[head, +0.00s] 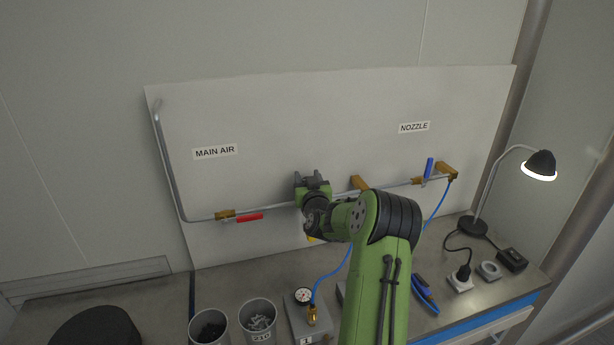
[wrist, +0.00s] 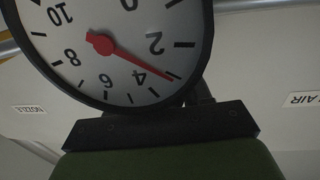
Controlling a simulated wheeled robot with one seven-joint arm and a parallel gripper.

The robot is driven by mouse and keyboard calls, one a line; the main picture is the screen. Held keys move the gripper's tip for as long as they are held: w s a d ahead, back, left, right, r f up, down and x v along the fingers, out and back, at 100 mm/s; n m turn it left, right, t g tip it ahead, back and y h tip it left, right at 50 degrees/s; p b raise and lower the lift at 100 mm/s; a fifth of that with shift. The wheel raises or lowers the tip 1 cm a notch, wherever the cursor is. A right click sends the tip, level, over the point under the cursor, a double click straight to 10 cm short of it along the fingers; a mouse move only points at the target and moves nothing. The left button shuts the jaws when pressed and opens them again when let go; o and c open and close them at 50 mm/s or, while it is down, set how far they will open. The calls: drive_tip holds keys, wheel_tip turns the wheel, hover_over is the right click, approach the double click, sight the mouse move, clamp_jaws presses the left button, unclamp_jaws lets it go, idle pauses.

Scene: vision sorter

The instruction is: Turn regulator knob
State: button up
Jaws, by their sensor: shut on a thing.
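My gripper (head: 313,181) is up against the pipe line on the white board, between the MAIN AIR and NOZZLE labels. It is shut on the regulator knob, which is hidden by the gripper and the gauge. In the wrist view the black gripper base (wrist: 160,125) shows below a round pressure gauge (wrist: 75,70), which covers the fingers. The gauge's red needle (wrist: 138,62) points to about 3, between the 2 and the 4. The gauge is partly cut off at the top edge.
A red-handled valve (head: 248,217) is left of my gripper, and a blue-handled valve (head: 429,168) is to the right.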

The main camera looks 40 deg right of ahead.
drive_tip(key=shift+r+m+g+h+p, duration=0.2)
drive_tip(key=shift+m+g+h+p, duration=0.4)
drive_tip(key=shift+h+p, duration=0.15)
drive_tip(key=shift+f+m+g+h+p, duration=0.1)
drive_tip(key=shift+m+g+h+p, duration=0.2)
drive_tip(key=shift+m+g+h, duration=0.25)
drive_tip(key=m+g+h+b, duration=0.1)
drive_tip(key=g+b, duration=0.1)
drive_tip(key=b, duration=0.1)
drive_tip(key=shift+s+d+f+m+h, duration=0.15)
drive_tip(key=shift+f+m+h, duration=0.05)
drive_tip(key=shift+m+h, duration=0.2)
drive_tip(key=shift+g, duration=0.25)
drive_tip(key=shift+s+r+m+g+b, duration=0.15)
drive_tip(key=shift+m+g+b, duration=0.15)
drive_tip(key=shift+b, duration=0.25)
drive_tip(key=o, duration=1)
drive_tip(key=shift+c, duration=0.2)
